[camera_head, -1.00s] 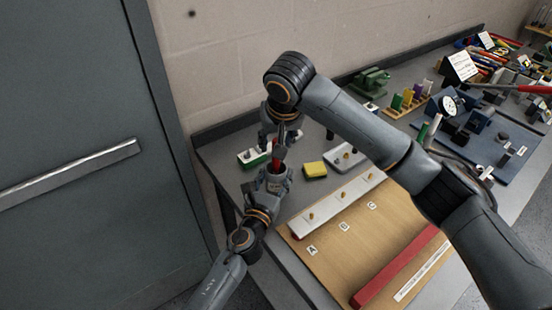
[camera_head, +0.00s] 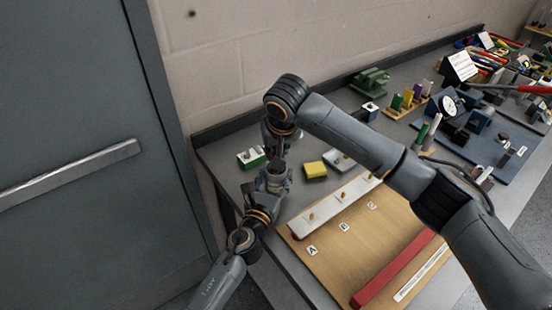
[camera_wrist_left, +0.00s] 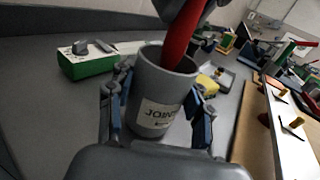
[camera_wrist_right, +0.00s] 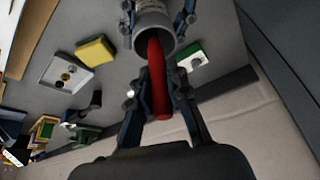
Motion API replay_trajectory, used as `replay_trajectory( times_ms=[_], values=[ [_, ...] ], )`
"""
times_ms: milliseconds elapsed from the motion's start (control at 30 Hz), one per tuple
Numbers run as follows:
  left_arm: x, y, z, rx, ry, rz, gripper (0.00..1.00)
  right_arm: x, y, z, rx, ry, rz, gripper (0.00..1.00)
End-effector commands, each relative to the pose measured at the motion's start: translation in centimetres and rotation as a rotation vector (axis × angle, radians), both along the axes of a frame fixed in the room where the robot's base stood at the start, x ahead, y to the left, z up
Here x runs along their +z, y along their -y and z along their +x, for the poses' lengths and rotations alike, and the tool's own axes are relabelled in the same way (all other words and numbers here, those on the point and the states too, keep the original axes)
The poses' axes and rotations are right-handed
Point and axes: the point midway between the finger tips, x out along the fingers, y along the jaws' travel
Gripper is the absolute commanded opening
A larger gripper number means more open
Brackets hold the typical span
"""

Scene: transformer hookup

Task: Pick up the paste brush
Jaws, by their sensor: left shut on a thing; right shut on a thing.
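The paste brush has a red handle (camera_wrist_left: 183,35) that stands tilted in a grey pot (camera_wrist_left: 165,82) with a label starting "JOIN". Its lower end is hidden inside the pot. My left gripper (camera_head: 275,180) is shut around the pot and holds it upright. My right gripper (camera_wrist_right: 158,88) comes from above and is shut on the red handle (camera_wrist_right: 160,105), just over the pot's rim (camera_wrist_right: 153,22). In the head view the handle is mostly hidden by the right gripper (camera_head: 278,146).
A green-and-white block (camera_head: 251,157) sits left of the pot. A yellow sponge (camera_head: 315,171) and a pale tray (camera_head: 341,163) are to its right. The wooden board (camera_head: 355,255) with letter tags lies in front. The wall is close behind.

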Motion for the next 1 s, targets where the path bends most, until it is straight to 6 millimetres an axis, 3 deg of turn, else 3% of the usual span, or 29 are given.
replay_trajectory(
  times_ms=[267,700,1000],
  values=[
    [-0.1,0.0,0.0,0.000,-0.001,0.000,0.12,0.9,0.0,0.0,0.000,0.002,0.001,0.00],
    [-0.1,0.0,0.0,0.000,-0.001,0.000,0.12,8.8,-0.1,0.0,0.000,0.002,0.001,0.00],
    [-0.1,0.0,0.0,0.000,-0.001,0.000,0.12,10.1,0.0,0.0,0.000,-0.001,0.000,0.00]
  ],
)
